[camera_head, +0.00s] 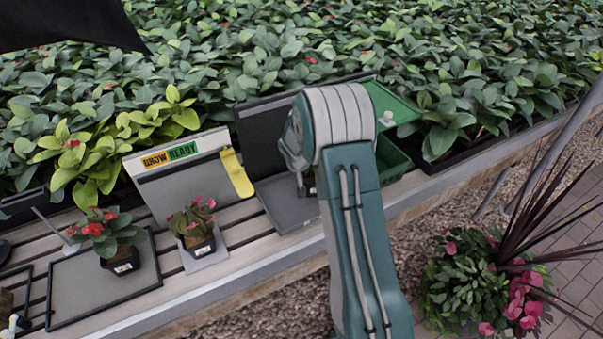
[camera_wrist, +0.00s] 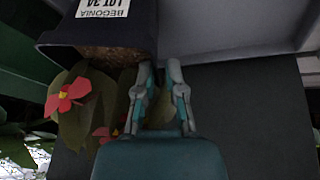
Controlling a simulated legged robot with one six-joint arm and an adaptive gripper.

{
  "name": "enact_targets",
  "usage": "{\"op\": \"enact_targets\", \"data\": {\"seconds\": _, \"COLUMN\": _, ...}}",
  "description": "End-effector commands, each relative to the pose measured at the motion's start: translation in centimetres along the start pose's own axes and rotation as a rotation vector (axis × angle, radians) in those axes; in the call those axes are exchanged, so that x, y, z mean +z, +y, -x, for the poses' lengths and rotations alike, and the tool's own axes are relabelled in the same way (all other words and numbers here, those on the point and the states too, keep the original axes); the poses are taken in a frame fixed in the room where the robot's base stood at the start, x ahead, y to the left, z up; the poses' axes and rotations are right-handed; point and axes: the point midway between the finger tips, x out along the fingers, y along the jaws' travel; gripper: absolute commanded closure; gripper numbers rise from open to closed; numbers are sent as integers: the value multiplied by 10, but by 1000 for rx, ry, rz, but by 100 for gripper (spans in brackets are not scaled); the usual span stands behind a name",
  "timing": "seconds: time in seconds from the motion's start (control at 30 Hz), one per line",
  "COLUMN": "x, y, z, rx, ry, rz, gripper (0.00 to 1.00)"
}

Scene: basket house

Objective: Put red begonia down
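The red begonia is a plant with red flowers (camera_wrist: 70,93) in a dark pot (camera_wrist: 65,38) labelled BEGONIA. It appears upside down in the wrist view. My gripper (camera_wrist: 161,72) has its fingers close together on either side of the pot's rim, and looks shut on it. The contact itself is hard to see. In the head view, my arm hides the gripper and most of the plant. Only a small dark piece of pot (camera_head: 309,186) shows beside the arm, over or on a grey tray (camera_head: 284,206); I cannot tell whether it touches.
Another red-flowered pot (camera_head: 122,261) stands on a black-rimmed tray (camera_head: 75,292) at the left. A pink-flowered pot (camera_head: 202,246) stands on a small grey plate (camera_head: 205,261). A GROW READY sign (camera_head: 165,187) stands behind. A green basket (camera_head: 391,160) is right of my arm.

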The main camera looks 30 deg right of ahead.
Motion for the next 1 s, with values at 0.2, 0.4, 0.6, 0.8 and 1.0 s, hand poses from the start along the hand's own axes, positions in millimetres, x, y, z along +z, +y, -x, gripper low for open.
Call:
{"op": "enact_targets", "data": {"seconds": 0.2, "x": 0, "y": 0, "z": 0, "rx": 0, "ry": 0, "rz": 0, "gripper": 57}}
{"op": "enact_targets", "data": {"seconds": 0.4, "x": -1, "y": 0, "z": 1, "rx": 0, "ry": 1, "rz": -1, "gripper": 57}}
{"op": "enact_targets", "data": {"seconds": 0.6, "x": -2, "y": 0, "z": 25, "rx": -1, "ry": 4, "rz": -1, "gripper": 57}}
{"op": "enact_targets", "data": {"seconds": 0.8, "x": -2, "y": 0, "z": 66, "rx": -1, "ry": 5, "rz": 0, "gripper": 57}}
{"op": "enact_targets", "data": {"seconds": 1.0, "x": -2, "y": 0, "z": 102, "rx": 0, "ry": 3, "rz": -1, "gripper": 57}}
